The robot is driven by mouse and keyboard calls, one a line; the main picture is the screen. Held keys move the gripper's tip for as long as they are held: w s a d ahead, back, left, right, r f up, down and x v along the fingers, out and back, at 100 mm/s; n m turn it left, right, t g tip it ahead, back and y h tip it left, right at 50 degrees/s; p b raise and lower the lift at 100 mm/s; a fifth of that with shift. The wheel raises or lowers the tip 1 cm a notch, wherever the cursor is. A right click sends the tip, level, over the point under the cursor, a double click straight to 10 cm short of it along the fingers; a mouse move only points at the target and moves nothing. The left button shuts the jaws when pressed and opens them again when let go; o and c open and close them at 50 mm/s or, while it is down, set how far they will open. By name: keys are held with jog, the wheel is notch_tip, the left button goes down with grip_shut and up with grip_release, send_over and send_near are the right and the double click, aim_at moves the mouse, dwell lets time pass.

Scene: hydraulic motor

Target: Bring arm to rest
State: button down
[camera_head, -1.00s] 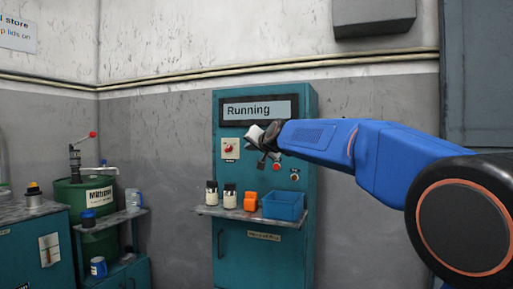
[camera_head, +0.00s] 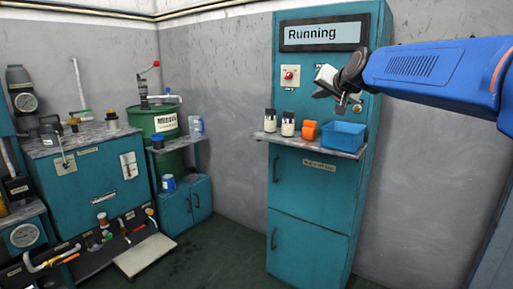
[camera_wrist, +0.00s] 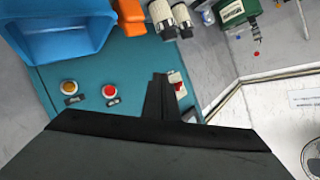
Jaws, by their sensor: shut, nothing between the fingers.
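My gripper (camera_head: 337,91) is in front of the teal control cabinet (camera_head: 315,220), just below its display panel (camera_head: 322,34), which reads "Running". It is held clear of the shelf, and its fingers are shut with nothing between them. In the wrist view my closed gripper (camera_wrist: 158,85) shows dark against the cabinet front. My blue arm reaches in from the right edge. The red rotary switch (camera_head: 289,75) is left of the gripper. The wrist view shows a red button (camera_wrist: 109,91) and a yellow button (camera_wrist: 69,88).
The cabinet's shelf (camera_head: 328,150) holds two dark-and-white bottles (camera_head: 288,124), an orange block (camera_head: 306,132) and a blue bin (camera_head: 342,137). A green drum (camera_head: 168,140) and a teal workbench (camera_head: 90,183) stand at the left. The floor between bench and cabinet is open.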

jog(key=s+d+f+n+g+h, duration=0.1)
jog(key=s+d+f+g, duration=0.1)
jog(key=s+f, duration=1)
jog(key=s+d+f+n+g+h, duration=0.1)
jog(key=s+f+g, duration=0.3)
jog(key=s+f, duration=0.9)
jog(key=s+d+f+n+g, duration=0.2)
jog(key=s+f, duration=1)
jog(key=s, duration=0.8)
jog(key=shift+s+d+f+g+h, duration=0.3)
jog(key=shift+d+f+g+h, duration=0.1)
jog(key=shift+d+g, duration=0.4)
